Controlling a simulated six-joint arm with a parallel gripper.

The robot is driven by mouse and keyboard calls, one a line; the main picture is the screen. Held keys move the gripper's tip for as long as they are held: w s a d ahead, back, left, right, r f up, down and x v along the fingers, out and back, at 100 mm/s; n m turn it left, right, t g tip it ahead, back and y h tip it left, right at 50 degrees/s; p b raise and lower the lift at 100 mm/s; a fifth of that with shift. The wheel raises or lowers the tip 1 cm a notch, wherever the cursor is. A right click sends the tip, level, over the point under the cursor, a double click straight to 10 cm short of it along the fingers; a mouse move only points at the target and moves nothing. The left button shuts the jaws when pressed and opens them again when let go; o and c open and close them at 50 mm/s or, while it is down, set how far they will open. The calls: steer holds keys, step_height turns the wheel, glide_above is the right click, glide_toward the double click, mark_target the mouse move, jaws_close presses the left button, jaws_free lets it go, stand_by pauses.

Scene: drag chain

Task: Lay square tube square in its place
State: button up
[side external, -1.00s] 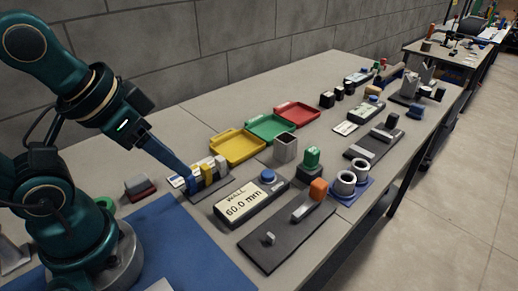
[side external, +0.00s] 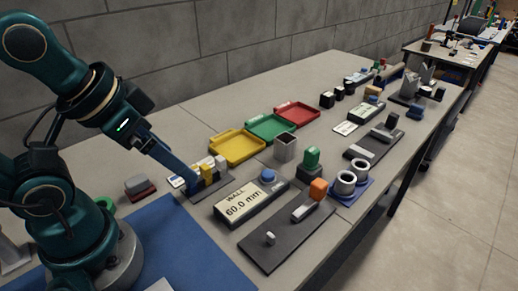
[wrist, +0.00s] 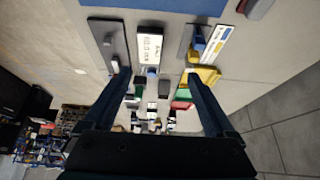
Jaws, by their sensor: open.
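The square tube (side external: 285,147) is a grey, hollow, square piece. It stands upright on the table, with its open end up, beside the green and red trays. My gripper (side external: 192,184) is low over a dark rack (side external: 211,211) of blocks, well to the left of the tube and apart from it. In the wrist view my gripper (wrist: 158,82) has its two fingers wide apart with nothing held between them. The tube is too small to tell surely in the wrist view. Its place is not clearly marked in these frames.
Yellow (side external: 237,147), green (side external: 271,127) and red (side external: 298,113) trays lie behind the tube. A wall gauge reading 60.0 mm (side external: 247,202) and a dark plate with an orange-ended clamp (side external: 285,240) lie in front. A blue holder with two grey rings (side external: 350,187) stands right.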

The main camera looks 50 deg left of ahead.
steer(key=w+r+t, duration=0.2)
steer(key=w+r, duration=0.4)
steer(key=w, duration=0.1)
steer(key=g, duration=0.1)
glide_above(285, 146)
step_height(285, 146, down, 7)
steer(key=f, duration=0.3)
steer(key=a+f+g, duration=0.1)
steer(key=f, duration=0.2)
steer(key=f+g, duration=0.1)
steer(key=f, duration=0.2)
steer(key=shift+w+a, duration=0.25)
steer(key=shift+a, duration=0.05)
steer(key=shift+f, duration=0.75)
steer(key=shift+x, duration=2.15)
jaws_close()
